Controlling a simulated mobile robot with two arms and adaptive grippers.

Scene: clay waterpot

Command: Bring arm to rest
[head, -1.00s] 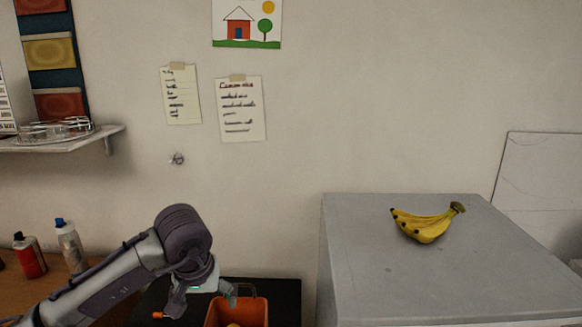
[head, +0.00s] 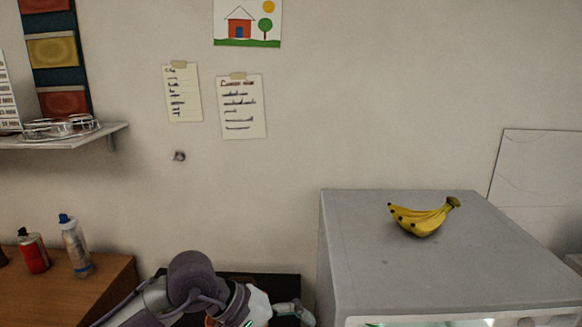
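My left arm comes in at the bottom edge of the head view, left of centre. Its gripper (head: 282,312) points to the right, low in the picture. One finger shows at the right end; the rest is cut off by the bottom edge, so I cannot tell whether it is open or shut. My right arm and gripper are out of view. A sliver of orange (head: 210,322) shows beside the arm; the orange container it seems to belong to is otherwise hidden.
A grey fridge-like cabinet (head: 350,250) stands at right with bananas (head: 421,217) on top. A wooden counter (head: 95,296) at left holds a red can (head: 33,254) and a white spray bottle (head: 76,246). A dark surface (head: 285,284) lies behind my arm. A shelf (head: 60,139) is above left.

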